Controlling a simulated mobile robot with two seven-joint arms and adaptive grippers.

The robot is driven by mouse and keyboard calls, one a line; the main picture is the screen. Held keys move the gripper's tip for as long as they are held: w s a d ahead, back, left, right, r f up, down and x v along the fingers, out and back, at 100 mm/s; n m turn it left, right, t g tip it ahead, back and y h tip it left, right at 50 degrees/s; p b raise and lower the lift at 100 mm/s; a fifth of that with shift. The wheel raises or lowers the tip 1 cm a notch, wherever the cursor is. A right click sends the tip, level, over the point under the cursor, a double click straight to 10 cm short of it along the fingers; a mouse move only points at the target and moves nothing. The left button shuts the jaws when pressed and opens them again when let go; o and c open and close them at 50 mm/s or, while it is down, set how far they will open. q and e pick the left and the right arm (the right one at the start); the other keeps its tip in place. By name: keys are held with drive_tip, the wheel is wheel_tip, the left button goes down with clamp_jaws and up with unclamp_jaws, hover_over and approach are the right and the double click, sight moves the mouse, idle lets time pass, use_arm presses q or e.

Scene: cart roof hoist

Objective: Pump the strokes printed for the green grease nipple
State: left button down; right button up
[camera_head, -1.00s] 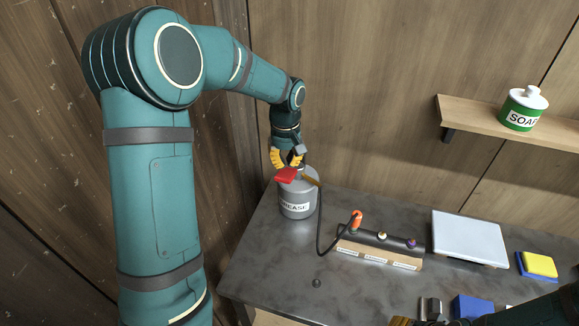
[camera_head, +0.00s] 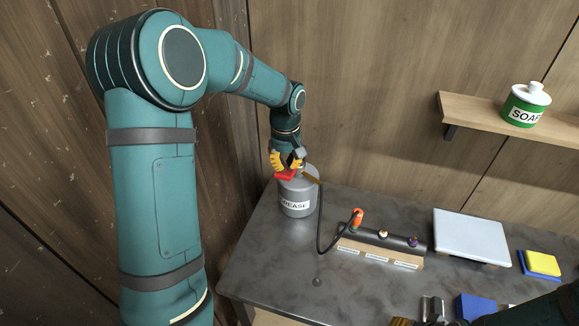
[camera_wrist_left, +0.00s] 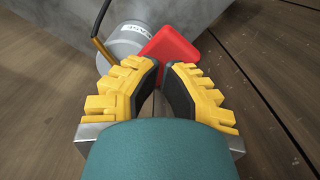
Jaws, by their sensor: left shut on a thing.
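A grey can labelled GREASE (camera_head: 297,200) stands at the table's left back with a red handle (camera_head: 284,175) on top. My left gripper (camera_head: 285,165) is shut on the red handle, which also shows between the fingertips in the left wrist view (camera_wrist_left: 168,47). A black hose runs from the can to an orange coupler (camera_head: 357,215) on the left end of a dark bar (camera_head: 370,239). The coupler hides what is under it. A pale nipple (camera_head: 383,234) and a purple one (camera_head: 413,242) stand bare. The labels below are too small to read. A bit of my right gripper (camera_head: 401,322) shows at the bottom edge.
A light grey panel (camera_head: 471,236) lies right of the bar, with a yellow and blue block (camera_head: 541,264) beyond it. A blue block (camera_head: 474,308) is near the front. A SOAP jar (camera_head: 524,105) stands on the wall shelf (camera_head: 480,119). The front left tabletop is mostly clear.

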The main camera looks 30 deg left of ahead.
sight(286, 170)
use_arm(q)
wheel_tip(286, 170, down, 4)
drive_tip(key=shift+f+b, duration=0.1)
drive_tip(key=shift+b, duration=1.1)
use_arm(e)
wheel_tip(286, 170, down, 3)
drive_tip(key=shift+f, duration=0.15)
use_arm(q)
wheel_tip(286, 170, up, 6)
drive_tip(key=p, duration=0.5)
drive_tip(key=shift+r, duration=0.25)
use_arm(e)
wheel_tip(286, 170, up, 6)
drive_tip(key=shift+f, duration=0.1)
use_arm(q)
drive_tip(key=shift+f, duration=0.1)
use_arm(e)
wheel_tip(286, 170, down, 6)
drive_tip(key=b, duration=0.5)
use_arm(q)
wheel_tip(286, 170, down, 10)
drive_tip(key=b, duration=0.2)
wheel_tip(286, 170, up, 10)
drive_tip(key=p, duration=0.8)
use_arm(e)
wheel_tip(286, 170, up, 7)
